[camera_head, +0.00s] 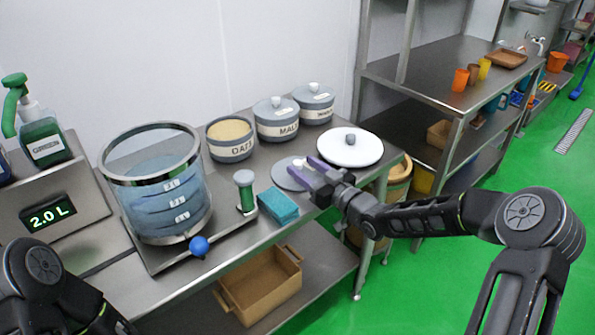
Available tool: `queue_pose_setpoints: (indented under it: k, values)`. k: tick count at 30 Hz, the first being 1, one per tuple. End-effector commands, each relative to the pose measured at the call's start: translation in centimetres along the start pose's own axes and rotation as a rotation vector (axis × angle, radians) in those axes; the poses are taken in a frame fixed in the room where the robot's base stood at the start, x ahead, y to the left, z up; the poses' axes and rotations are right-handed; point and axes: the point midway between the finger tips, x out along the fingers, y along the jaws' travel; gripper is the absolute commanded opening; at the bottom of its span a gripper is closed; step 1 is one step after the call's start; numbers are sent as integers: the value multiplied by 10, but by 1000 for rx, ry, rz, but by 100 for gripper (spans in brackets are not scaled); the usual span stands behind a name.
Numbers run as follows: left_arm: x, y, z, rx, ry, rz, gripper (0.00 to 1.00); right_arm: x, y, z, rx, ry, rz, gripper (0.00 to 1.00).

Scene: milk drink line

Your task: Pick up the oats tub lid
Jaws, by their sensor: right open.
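The oats tub (230,147) stands uncovered on the steel counter, filled with pale oats. A flat grey lid (283,176) lies on the counter in front of the tubs; it looks like the oats tub lid. My right gripper (307,169) reaches in from the right, with its open purple fingers over the right part of this lid. The fingers partly hide the lid, and a pale knob shows near their tips. I cannot tell whether they touch it. My left arm shows at the lower left, but its fingers are out of view.
Two lidded grey tubs (276,124) (314,108) stand behind.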

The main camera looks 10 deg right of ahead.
Motion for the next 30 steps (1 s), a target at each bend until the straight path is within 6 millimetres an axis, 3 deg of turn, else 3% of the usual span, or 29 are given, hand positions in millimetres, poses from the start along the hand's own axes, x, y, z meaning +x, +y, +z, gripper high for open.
queue_pose_setpoints:
  k: [3,8,25,30]
  values:
    - [-5,2,0,0,0,0,100,19,0,-1,2,2,-2,50]
    - [-6,2,0,-1,0,0,100,32,1,0,2,0,0,50]
    - [-6,2,0,0,0,0,100,32,1,0,0,0,0,50]
    - [-6,2,0,0,0,0,100,32,1,0,0,0,0,37]
